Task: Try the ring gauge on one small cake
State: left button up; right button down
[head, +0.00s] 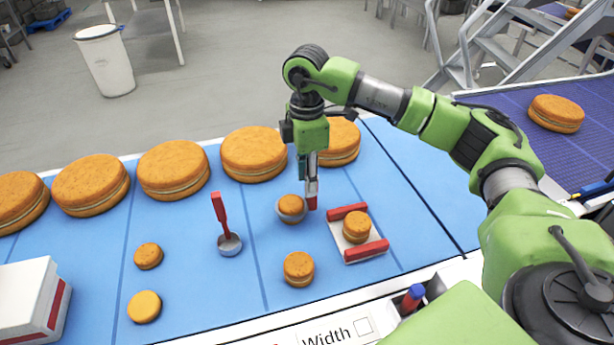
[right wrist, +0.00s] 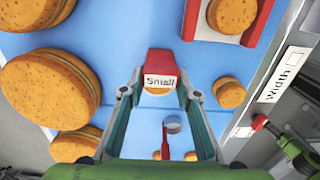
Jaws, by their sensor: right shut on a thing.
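My right gripper (head: 312,165) points down over the blue mat and is shut on the ring gauge. The gauge's red handle (head: 312,203) shows below the fingers, and its block marked "Small" (right wrist: 161,70) sits between the fingertips in the right wrist view. The gauge's grey ring shows around the edge of one small cake (head: 291,205); I cannot tell whether it rests down around the cake or just above it. In the right wrist view only a sliver of cake (right wrist: 158,91) shows below the label. My left gripper is not in view.
Other small cakes lie nearby (head: 299,265) (head: 148,256) (head: 144,306). One sits on a white plate (head: 362,253) between red bars. A red-handled tool (head: 220,210) with a grey round base stands to the left. Large cakes (head: 173,170) line the back.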

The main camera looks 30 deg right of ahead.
jog(key=shift+f+b, duration=0.75)
jog(key=shift+f, duration=0.5)
jog(key=shift+r, duration=0.1)
dwell(1.0)
jog(key=shift+r+p, duration=3.45)
jog(key=shift+r, duration=1.4)
jog(key=shift+d, duration=0.1)
